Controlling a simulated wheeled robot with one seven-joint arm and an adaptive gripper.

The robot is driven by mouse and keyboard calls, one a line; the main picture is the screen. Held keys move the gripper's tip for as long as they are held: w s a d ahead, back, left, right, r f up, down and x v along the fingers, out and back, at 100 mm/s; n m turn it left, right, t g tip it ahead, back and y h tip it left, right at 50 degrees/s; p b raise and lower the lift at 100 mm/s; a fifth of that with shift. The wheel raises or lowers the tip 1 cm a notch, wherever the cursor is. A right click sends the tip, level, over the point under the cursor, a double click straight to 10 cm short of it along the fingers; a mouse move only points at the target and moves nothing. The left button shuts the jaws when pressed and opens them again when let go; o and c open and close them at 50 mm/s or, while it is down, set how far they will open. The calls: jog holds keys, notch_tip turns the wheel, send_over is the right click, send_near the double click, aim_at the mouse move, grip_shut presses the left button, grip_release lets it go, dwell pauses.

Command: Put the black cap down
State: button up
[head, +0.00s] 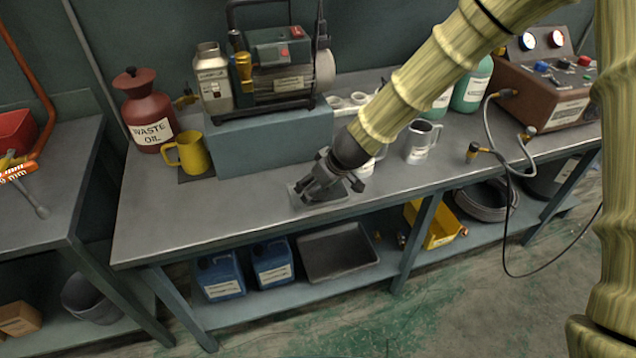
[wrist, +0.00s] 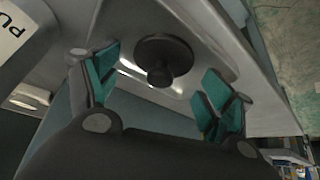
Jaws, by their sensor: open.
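The black cap (wrist: 165,58) shows in the wrist view as a dark round disc with a knob facing my gripper. It lies on or just above a shallow grey tray (wrist: 130,72) on the bench; exact contact is hard to tell. My gripper (wrist: 165,85) is open, with teal-padded fingers on either side of the cap and apart from it. In the head view my gripper (head: 318,192) points down over the small grey tray (head: 340,192) near the bench's front edge, and it hides the cap there.
The grey bench (head: 240,215) is clear left of the tray. A blue-grey block (head: 270,142) bearing a pump (head: 285,65), a yellow jug (head: 190,152) and a red waste oil can (head: 148,115) stand behind. A grey mug (head: 420,142) stands to the right.

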jog(key=shift+r+p, duration=0.6)
jog(key=shift+p, duration=0.05)
jog(key=v, duration=1.1)
jog(key=shift+r+b, duration=0.35)
jog(key=shift+b, duration=0.05)
jog(key=shift+s+d, duration=0.1)
jog(key=shift+s, duration=0.05)
jog(key=shift+f, duration=0.1)
jog(key=s+d+f+m+g+y, duration=0.1)
jog(key=s+d+f+m+g, duration=0.15)
jog(key=s+f, duration=0.9)
jog(key=s+d+f+m+g, duration=0.1)
jog(key=s+f+m+g, duration=0.15)
jog(key=s+f, duration=0.85)
jog(key=s+d+f+m+h, duration=0.3)
jog(key=s+d+f+h, duration=0.2)
jog(key=s+d+f, duration=0.7)
jog(key=d+f, duration=0.3)
jog(key=shift+f+m, duration=0.2)
jog(key=shift+m, duration=0.1)
jog(key=shift+d, duration=0.1)
jog(key=shift+c, duration=0.3)
